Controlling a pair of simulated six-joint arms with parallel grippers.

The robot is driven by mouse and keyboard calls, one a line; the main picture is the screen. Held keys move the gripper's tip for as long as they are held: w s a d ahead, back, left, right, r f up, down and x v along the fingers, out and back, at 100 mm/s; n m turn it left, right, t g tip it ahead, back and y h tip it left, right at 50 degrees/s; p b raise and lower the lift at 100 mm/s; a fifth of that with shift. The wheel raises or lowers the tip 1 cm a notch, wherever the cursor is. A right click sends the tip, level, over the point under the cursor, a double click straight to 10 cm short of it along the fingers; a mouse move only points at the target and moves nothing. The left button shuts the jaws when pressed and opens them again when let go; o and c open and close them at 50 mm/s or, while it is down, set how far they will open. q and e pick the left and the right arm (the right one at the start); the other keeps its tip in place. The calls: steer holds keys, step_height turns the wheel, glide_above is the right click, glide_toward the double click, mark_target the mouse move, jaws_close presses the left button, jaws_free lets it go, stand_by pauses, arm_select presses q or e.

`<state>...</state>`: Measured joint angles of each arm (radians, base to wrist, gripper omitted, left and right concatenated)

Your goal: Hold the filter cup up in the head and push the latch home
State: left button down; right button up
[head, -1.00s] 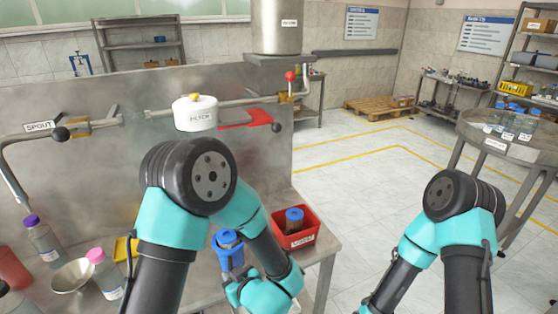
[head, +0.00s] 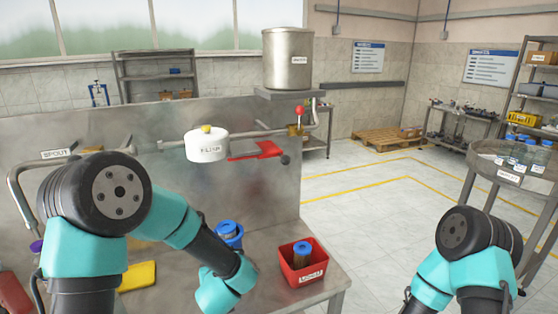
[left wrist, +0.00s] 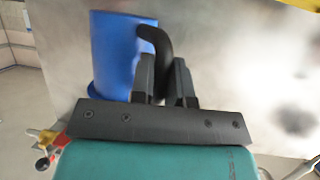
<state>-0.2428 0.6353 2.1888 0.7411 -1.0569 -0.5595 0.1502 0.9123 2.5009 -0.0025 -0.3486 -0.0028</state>
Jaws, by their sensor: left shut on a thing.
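The white round filter head (head: 207,150), labelled FILTER with a yellow knob, hangs on the pipe in the head view. The blue filter cup (head: 227,229) is below it, above the bench, partly hidden by my left arm. In the left wrist view the cup (left wrist: 112,55) is a blue cylinder with a dark curved handle (left wrist: 163,45). My left gripper (left wrist: 164,72) is shut on that handle. A red-knobbed lever (head: 300,112) stands at the pipe's right end; I cannot tell whether it is the latch. My right gripper is out of view.
A red bin (head: 312,276) with a blue-topped cylinder (head: 303,250) sits on the bench (head: 335,281). A yellow object (head: 137,276) is at left. A metal tank (head: 287,62) stands behind.

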arm_select(q)
steer(key=shift+r, duration=0.1)
steer(key=shift+a+r, duration=0.1)
steer(key=shift+r, duration=0.45)
steer(key=s+a+r+m+h, duration=0.1)
steer(key=s+r+h, duration=0.1)
steer(key=r, duration=0.6)
steer(key=s+r+m+h, duration=0.1)
steer(key=s+r+m, duration=0.1)
steer(key=r, duration=0.7)
steer(key=shift+s+a+r+m+t+h, duration=0.3)
steer(key=shift+s+a+t+h, duration=0.1)
steer(key=shift+w, duration=0.1)
steer(key=w+a+r, duration=0.2)
steer(key=w, duration=0.3)
steer(key=w+a+r, duration=0.3)
steer(key=w, duration=0.3)
steer(key=shift+w+a+r, duration=0.25)
steer(key=shift+w+r, duration=0.05)
stand_by(1.5)
